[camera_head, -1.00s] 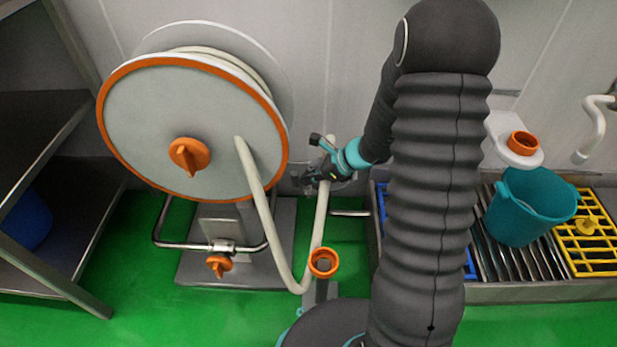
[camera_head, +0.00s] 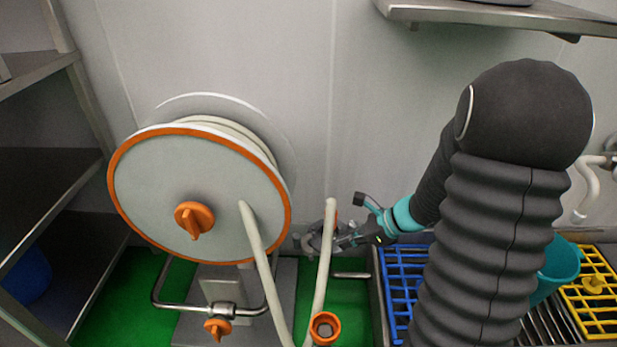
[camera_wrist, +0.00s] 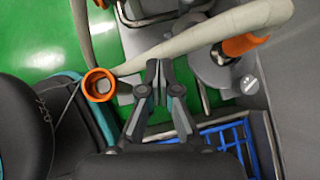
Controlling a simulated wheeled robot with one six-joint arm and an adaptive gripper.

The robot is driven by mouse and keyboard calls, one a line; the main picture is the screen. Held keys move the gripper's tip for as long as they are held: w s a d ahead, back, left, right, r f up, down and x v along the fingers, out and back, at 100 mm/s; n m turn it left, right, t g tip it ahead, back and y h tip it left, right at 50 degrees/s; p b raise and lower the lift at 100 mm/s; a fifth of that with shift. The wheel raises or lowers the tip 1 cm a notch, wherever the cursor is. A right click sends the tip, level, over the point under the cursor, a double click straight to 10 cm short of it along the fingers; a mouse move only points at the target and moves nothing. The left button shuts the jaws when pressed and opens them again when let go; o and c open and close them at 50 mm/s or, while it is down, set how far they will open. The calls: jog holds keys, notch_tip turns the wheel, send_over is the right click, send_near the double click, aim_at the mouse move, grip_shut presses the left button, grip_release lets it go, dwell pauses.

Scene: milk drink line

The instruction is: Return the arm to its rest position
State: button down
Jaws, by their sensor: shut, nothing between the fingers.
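My gripper (camera_head: 312,242) is at the end of my dark ribbed arm, low in the middle of the head view. It is shut and empty. A pale hose (camera_head: 324,265) passes by its fingertips, and the exact gap cannot be told in the head view. In the wrist view my gripper (camera_wrist: 159,68) points up the picture, its fingers close together. The hose (camera_wrist: 190,42) runs across just beyond the tips there. My arm is bent, with its elbow high at the right of the head view.
A hose reel (camera_head: 150,195) with an orange rim stands at left. A metal shelf (camera_head: 480,12) hangs at upper right. A teal bucket (camera_head: 562,265) stands partly behind my arm, between blue (camera_head: 402,275) and yellow (camera_head: 597,300) grates. An orange ring (camera_head: 325,328) is at bottom centre.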

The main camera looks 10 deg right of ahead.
jog(key=s+r+n+g+h, duration=0.3)
jog(key=s+r+n+g, duration=0.1)
jog(key=s+n, duration=0.7)
jog(key=s+a+r+n+t+h, duration=0.1)
jog(key=s+r+n+t, duration=0.1)
jog(key=r+n, duration=0.2)
jog(key=s+a+r+n+t+h+p, duration=0.1)
jog(key=s+r+n+h, duration=0.1)
jog(key=r, duration=0.6)
jog(key=s+a+r+n+t+h+p, duration=0.1)
jog(key=s+a+r+n+t+h, duration=0.1)
jog(key=r+n, duration=0.3)
jog(key=shift+s+r+n+t, duration=0.35)
jog(key=shift+s+n, duration=0.25)
jog(key=shift+s, duration=0.2)
